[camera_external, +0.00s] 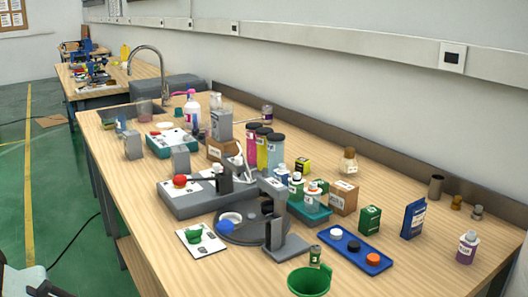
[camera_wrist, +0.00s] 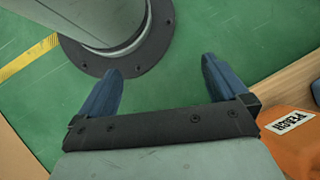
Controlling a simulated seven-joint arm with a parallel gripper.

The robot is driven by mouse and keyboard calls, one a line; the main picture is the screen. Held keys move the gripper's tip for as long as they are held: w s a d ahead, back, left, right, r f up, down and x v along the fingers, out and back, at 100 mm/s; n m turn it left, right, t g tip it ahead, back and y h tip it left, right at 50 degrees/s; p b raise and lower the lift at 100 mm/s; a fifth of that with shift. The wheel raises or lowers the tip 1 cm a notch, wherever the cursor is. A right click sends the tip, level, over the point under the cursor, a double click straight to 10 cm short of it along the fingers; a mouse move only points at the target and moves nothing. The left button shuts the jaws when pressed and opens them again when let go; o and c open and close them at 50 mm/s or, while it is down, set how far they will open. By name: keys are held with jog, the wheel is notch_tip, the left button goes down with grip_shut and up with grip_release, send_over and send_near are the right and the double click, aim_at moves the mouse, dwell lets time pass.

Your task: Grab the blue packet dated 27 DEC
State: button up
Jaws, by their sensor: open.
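A blue packet (camera_external: 413,218) with a white label stands upright on the right part of the wooden table in the external view, behind the blue tray. Its printed date is too small to read. The blue packet is not in the wrist view.
A green box (camera_external: 369,221) stands left of the packet, and a purple bottle (camera_external: 467,247) to its right. A blue tray (camera_external: 352,262) with round caps lies in front, near a green cup (camera_external: 309,281).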

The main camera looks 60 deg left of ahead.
jog(key=s+d+n+h, duration=0.3)
jog(key=d, duration=0.1)
jog(key=shift+s+r+g, duration=0.3)
jog(key=shift+s+d, duration=0.15)
jog(key=shift+d, duration=0.2)
jog(key=shift+c, duration=0.4)
jog(key=shift+c, duration=0.4)
jog(key=shift+a, duration=0.1)
